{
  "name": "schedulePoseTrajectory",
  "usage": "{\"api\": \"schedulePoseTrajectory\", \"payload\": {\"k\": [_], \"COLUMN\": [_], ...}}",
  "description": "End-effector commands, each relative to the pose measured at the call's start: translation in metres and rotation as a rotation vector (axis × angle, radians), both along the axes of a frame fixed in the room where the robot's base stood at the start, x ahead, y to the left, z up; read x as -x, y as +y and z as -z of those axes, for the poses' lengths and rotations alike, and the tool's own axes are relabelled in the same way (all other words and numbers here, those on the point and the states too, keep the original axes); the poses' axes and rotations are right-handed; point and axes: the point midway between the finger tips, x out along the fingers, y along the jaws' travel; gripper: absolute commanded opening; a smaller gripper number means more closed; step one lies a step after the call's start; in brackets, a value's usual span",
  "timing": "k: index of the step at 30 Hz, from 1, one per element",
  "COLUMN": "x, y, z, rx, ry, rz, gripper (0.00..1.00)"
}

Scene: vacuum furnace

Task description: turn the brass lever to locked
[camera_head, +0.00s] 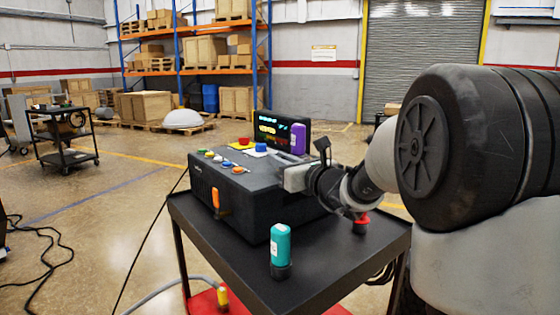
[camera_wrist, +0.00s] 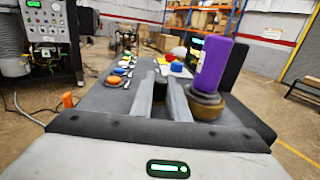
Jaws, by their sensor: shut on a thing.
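In the wrist view my gripper (camera_wrist: 160,84) has its two grey fingers around a black, knob-like piece (camera_wrist: 159,91) and is shut on it. I see no clear brass on this piece, so I cannot tell for sure that it is the brass lever. Its lower part is hidden by my gripper. In the head view my gripper's pale body (camera_head: 295,178) is at the right side of the dark control box (camera_head: 240,205); its fingertips and the held piece are hidden there. No locked mark is readable.
A purple bottle-like thing (camera_wrist: 213,64) on a brownish round base (camera_wrist: 207,104) stands close right of my fingers. Coloured buttons (camera_wrist: 117,72) line the box top. An orange handle (camera_head: 215,198) is on the box front. A teal bottle (camera_head: 280,246) stands on the black cart (camera_head: 330,265).

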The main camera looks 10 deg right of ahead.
Motion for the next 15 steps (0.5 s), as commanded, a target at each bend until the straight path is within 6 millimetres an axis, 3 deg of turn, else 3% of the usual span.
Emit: {"api": "schedulePoseTrajectory", "payload": {"k": [1,4,15], "x": [-0.0002,-0.0002,0.0035], "y": [0.0011,0.0009,-0.0015], "z": [-0.0009,-0.0009,-0.0009], "rx": [-0.001,0.0,0.001], "ry": [-0.002,-0.001,-0.001], "rz": [-0.002,-0.002,0.0], "gripper": [0.16,0.33,0.34]}}
